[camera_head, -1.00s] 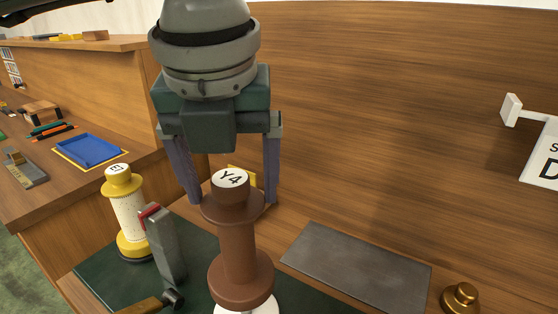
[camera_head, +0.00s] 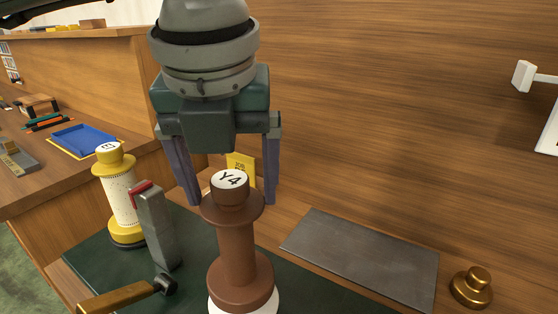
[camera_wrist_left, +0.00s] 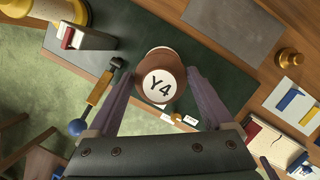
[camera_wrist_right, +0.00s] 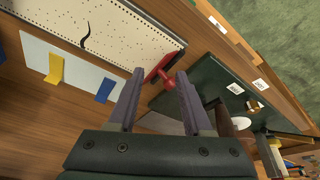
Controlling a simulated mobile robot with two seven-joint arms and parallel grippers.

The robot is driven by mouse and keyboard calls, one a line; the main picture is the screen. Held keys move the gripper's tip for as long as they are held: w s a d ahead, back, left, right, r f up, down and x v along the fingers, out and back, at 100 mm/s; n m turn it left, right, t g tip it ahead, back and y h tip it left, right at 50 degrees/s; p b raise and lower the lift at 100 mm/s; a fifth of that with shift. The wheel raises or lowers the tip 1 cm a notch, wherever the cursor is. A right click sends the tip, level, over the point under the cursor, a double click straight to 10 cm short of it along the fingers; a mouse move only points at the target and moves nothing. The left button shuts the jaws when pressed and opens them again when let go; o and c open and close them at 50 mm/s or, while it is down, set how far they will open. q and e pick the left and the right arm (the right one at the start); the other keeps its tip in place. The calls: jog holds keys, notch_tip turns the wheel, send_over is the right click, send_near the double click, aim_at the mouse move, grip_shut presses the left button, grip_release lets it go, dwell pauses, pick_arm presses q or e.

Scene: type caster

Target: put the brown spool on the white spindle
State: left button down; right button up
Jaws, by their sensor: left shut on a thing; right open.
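The brown spool (camera_head: 240,250), its white cap marked Y4, stands upright in the head view. My left gripper (camera_head: 228,195) is shut on the spool near its top flange. In the left wrist view, the spool (camera_wrist_left: 160,85) shows end-on between the fingers. A white round piece (camera_head: 270,304), perhaps the white spindle's base, shows under the spool's lower flange. I cannot tell whether the spool is around a spindle or touches the base. My right gripper (camera_wrist_right: 160,85) is open. In the right wrist view, the brown spool (camera_wrist_right: 223,118) is partly hidden behind a finger.
A grey plate (camera_head: 365,255) and brass knob (camera_head: 472,287) are at right.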

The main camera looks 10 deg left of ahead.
aim_at(233, 208)
pick_arm(q)
jog(key=shift+f+b, duration=1.6)
jog(key=shift+b, duration=0.1)
pick_arm(e)
jog(key=shift+f, duration=1.7)
pick_arm(q)
grip_release()
jog(key=shift+r, duration=0.1)
pick_arm(e)
jog(key=shift+r, duration=0.1)
pick_arm(q)
jog(key=shift+r+p, duration=1.65)
jog(key=shift+r, duration=1.3)
pick_arm(e)
jog(key=shift+r, duration=1.55)
